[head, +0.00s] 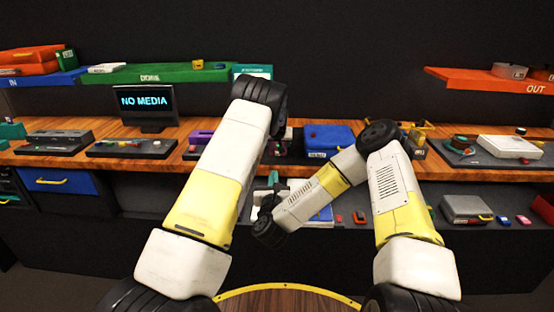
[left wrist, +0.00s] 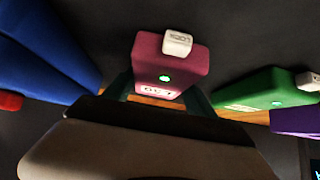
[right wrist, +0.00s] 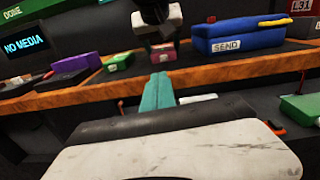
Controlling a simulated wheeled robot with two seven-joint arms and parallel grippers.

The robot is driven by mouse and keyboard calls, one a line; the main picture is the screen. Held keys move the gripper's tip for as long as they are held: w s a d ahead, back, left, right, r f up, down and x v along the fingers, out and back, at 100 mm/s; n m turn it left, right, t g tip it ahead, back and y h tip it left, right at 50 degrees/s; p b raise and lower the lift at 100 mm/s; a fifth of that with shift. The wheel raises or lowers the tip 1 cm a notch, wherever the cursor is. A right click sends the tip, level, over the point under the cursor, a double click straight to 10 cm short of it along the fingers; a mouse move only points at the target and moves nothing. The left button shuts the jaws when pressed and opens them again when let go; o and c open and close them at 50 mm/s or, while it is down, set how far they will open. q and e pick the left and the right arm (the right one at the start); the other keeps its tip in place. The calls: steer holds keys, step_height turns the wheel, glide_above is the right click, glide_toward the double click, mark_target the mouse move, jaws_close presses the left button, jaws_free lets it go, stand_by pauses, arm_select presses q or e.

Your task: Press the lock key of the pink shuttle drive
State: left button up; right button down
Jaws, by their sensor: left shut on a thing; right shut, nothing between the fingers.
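The pink shuttle drive (left wrist: 172,66) is between the teal fingers of my left gripper (left wrist: 160,94), which is shut on it. Its white lock key (left wrist: 178,43) sticks out from one edge, and a small green light glows on the face nearer the camera. In the right wrist view the pink drive (right wrist: 163,51) is below my dark left wrist, at the shelf's front. My right gripper (right wrist: 158,92) is shut and empty, apart from the drive and below it in that picture.
A green drive (left wrist: 265,89) lies beside the pink one, with a purple drive (left wrist: 297,120) beyond it. A blue SEND box (right wrist: 238,37) stands on the other side. The wooden bench edge (right wrist: 60,96) runs between my right gripper and these things. A NO MEDIA screen (head: 144,103) stands at the back left.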

mark_target(277, 154)
steer(key=shift+s+d+f+m+h, duration=0.15)
steer(key=shift+f+m+h, duration=0.1)
steer(key=shift+m+h, duration=0.15)
steer(key=w, duration=1.4)
